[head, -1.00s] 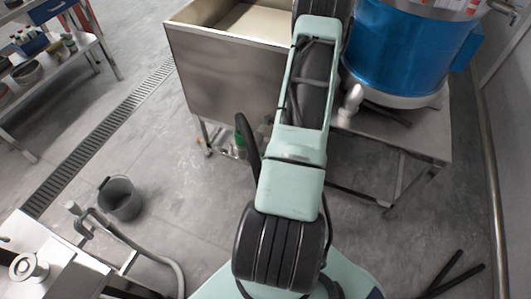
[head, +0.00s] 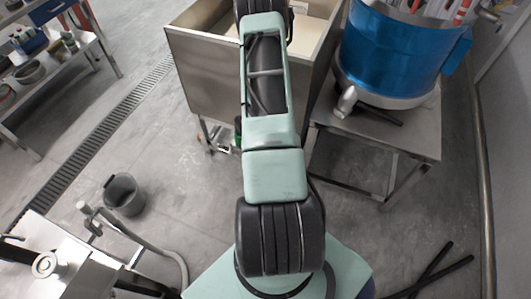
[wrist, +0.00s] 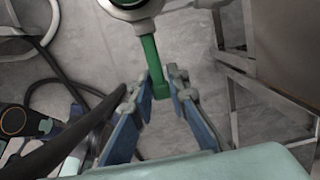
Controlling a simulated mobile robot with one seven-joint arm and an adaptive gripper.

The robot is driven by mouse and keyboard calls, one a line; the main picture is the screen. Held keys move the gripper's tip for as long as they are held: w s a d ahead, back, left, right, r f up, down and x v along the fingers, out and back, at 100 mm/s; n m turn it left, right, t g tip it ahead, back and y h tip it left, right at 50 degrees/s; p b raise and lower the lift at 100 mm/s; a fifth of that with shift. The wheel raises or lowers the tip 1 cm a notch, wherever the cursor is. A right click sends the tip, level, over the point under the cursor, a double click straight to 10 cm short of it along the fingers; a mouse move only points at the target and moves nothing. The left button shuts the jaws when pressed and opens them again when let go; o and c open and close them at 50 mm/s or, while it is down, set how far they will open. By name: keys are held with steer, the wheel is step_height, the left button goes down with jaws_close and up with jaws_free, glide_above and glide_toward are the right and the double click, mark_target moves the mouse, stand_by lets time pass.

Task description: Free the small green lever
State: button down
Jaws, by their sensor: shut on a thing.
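The small green lever (wrist: 150,52) hangs down from a round metal fitting (wrist: 130,8) at the top of the wrist view. It is a straight, narrow green bar with a lower end near the middle of the picture. My gripper (wrist: 163,84) has its blue-padded fingers on either side of the lever and is shut on it. The exact contact at the fingertips is hard to see. In the head view my gripper is hidden beyond my arm. A small green spot shows there beside my arm, below the steel tub (head: 205,75), too small to identify.
A blue drum machine (head: 385,55) stands on a steel table (head: 420,135) at the right. A grey bucket (head: 124,195) and a hose (head: 150,240) are at the left. Dark bars (head: 435,275) lie on the floor at the right. Floor between is clear.

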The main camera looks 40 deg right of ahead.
steer(key=shift+s+d, duration=0.1)
steer(key=c, duration=1.8)
jaws_free()
steer(key=shift+c, duration=0.2)
step_height(320, 180, up, 12)
steer(key=s, duration=0.1)
steer(key=shift+s+d, duration=0.3)
steer(key=shift+s, duration=0.05)
